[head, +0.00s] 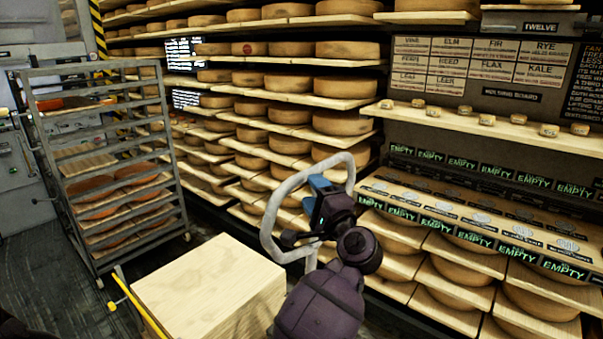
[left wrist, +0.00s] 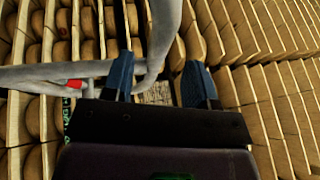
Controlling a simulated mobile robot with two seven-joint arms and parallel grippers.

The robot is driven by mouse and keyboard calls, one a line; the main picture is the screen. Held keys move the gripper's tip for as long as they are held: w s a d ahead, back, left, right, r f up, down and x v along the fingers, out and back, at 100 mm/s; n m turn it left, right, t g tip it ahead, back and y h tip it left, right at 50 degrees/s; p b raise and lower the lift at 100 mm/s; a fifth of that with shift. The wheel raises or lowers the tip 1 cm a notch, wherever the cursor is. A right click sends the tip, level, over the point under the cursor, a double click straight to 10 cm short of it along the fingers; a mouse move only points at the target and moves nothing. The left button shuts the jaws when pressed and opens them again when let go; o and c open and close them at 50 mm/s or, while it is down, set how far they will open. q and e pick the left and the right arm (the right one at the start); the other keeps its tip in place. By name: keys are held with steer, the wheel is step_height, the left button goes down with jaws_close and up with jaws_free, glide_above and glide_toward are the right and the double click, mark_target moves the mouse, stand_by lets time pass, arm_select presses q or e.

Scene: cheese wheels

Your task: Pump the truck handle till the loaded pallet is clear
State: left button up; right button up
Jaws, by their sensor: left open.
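The truck handle (head: 267,222) is a pale grey loop standing upright in the middle of the head view. My left gripper (head: 318,184) has blue fingers and is open at the loop. In the left wrist view the grey handle tube (left wrist: 165,30) runs into the space in front of the open gripper (left wrist: 159,78), and another bar of it crosses to the left with a small red part. I cannot tell whether the fingers touch it. A pale wooden block (head: 210,283) sits low beside the handle. Any pallet under it is hidden. My right gripper is out of view.
Shelves of cheese wheels (head: 291,84) fill the back and right. A grey rack (head: 172,150) with trays stands at the left. A yellow bar (head: 136,300) lies along the block's left side. Dark floor (head: 50,262) shows free at the lower left.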

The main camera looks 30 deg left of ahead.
mark_target(302, 178)
arm_select(q)
steer(key=p+x, duration=0.1)
steer(key=x, duration=0.5)
steer(key=shift+d, duration=0.1)
jaws_close()
